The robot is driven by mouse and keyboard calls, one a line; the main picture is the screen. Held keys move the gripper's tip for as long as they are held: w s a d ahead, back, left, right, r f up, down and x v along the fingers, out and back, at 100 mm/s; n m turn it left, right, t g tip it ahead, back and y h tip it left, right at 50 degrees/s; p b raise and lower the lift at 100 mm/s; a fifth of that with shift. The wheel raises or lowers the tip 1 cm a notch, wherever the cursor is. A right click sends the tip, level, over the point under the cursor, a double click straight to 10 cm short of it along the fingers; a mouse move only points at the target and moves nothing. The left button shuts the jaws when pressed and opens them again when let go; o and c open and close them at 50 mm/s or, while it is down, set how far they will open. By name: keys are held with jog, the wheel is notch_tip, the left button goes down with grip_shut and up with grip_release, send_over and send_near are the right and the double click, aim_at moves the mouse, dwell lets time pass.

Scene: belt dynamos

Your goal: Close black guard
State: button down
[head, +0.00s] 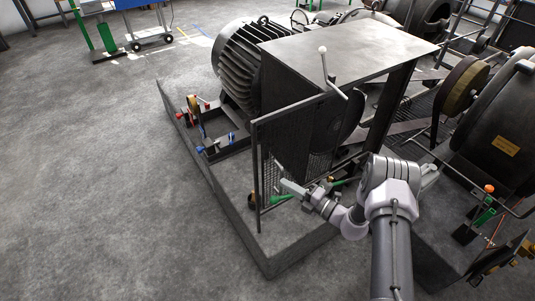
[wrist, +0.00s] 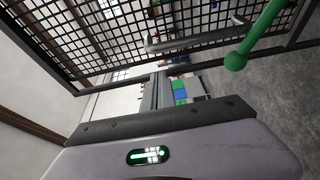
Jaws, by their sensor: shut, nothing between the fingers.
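The black guard (head: 271,150) is a mesh panel in a dark frame, upright at the front of the machine under the grey cover. Its left edge stands out from the housing; I cannot tell the exact opening angle. In the wrist view the mesh (wrist: 110,38) fills the top. A green handle with a ball end (wrist: 235,62) shows close by at the upper right. My gripper (head: 287,187) is in front of the lower part of the guard, beside a green piece (head: 281,198). Contact with the mesh cannot be made out.
A ribbed motor (head: 238,62) stands behind the guard, with a flat grey cover (head: 345,45) above. A bent lever with a pale knob (head: 323,50) rises over the guard. Large wheels (head: 462,85) crowd the right. Open concrete floor (head: 90,180) lies to the left.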

aim_at(265, 173)
jog(key=shift+s+b+x, duration=0.25)
jog(key=shift+b+x, duration=1.35)
jog(key=shift+x, duration=3.15)
jog(key=shift+a, duration=0.1)
